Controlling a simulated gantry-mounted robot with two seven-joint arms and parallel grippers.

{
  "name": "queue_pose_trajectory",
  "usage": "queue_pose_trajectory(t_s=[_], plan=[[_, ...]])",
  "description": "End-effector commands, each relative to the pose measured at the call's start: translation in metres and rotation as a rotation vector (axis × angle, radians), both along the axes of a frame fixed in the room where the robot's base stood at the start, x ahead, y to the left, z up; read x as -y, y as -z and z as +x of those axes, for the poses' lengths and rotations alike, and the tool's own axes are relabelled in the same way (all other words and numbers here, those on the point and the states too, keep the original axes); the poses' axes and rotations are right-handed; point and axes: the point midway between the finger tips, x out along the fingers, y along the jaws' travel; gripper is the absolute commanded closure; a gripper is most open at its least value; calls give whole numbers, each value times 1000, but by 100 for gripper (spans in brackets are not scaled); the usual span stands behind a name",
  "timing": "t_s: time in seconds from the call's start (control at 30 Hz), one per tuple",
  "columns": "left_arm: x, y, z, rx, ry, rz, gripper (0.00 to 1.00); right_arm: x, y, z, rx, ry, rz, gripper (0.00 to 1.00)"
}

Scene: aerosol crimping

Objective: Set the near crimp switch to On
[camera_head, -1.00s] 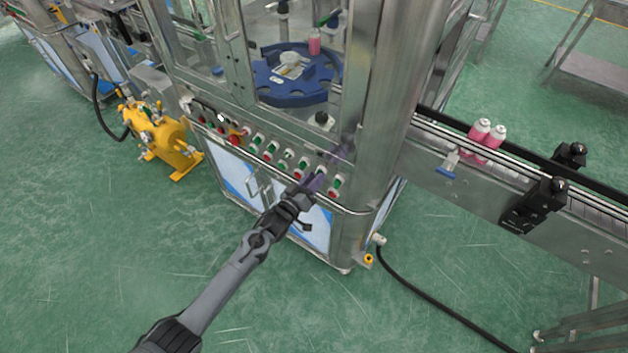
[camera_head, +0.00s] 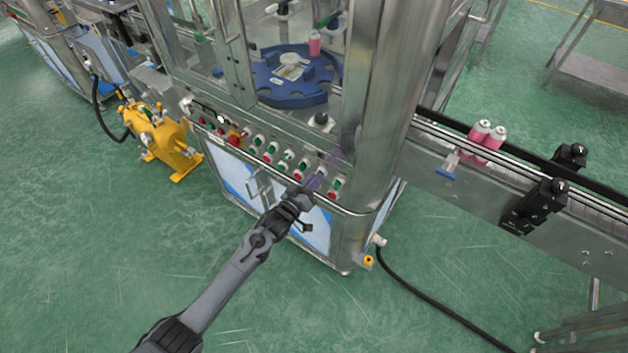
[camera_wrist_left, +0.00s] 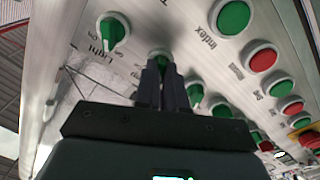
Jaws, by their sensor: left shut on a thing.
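My left gripper (camera_head: 316,182) reaches the front control panel of the steel machine, at the panel's right part. In the left wrist view its two dark fingers (camera_wrist_left: 161,78) are shut close together on a green switch knob (camera_wrist_left: 160,54). The fingers cover most of this knob, so its setting and label cannot be read. A green selector switch (camera_wrist_left: 114,33) marked "Light" is beside it, free of the fingers. My right gripper is in no view.
Green and red buttons (camera_wrist_left: 262,58) crowd the panel beside the fingers. A steel corner post (camera_head: 382,130) rises to the right. A conveyor (camera_head: 470,185) with pink cans (camera_head: 490,140) extends right. A yellow pump (camera_head: 165,145) stands left. The floor in front is clear.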

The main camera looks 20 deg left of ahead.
Motion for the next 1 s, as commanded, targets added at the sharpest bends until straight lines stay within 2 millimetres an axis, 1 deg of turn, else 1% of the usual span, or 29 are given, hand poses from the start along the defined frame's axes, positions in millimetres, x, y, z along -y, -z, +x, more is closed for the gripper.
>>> queue_pose_trajectory(t_s=[0.17, 0.37, 1.0], plan=[[0, 0, 0, 15, 0, 63, 100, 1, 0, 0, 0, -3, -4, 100], [0, -1, 0, 49, 1, 198, 100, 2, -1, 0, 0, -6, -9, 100], [0, 0, 0, 188, 1, 766, 100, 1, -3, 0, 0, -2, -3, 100]])
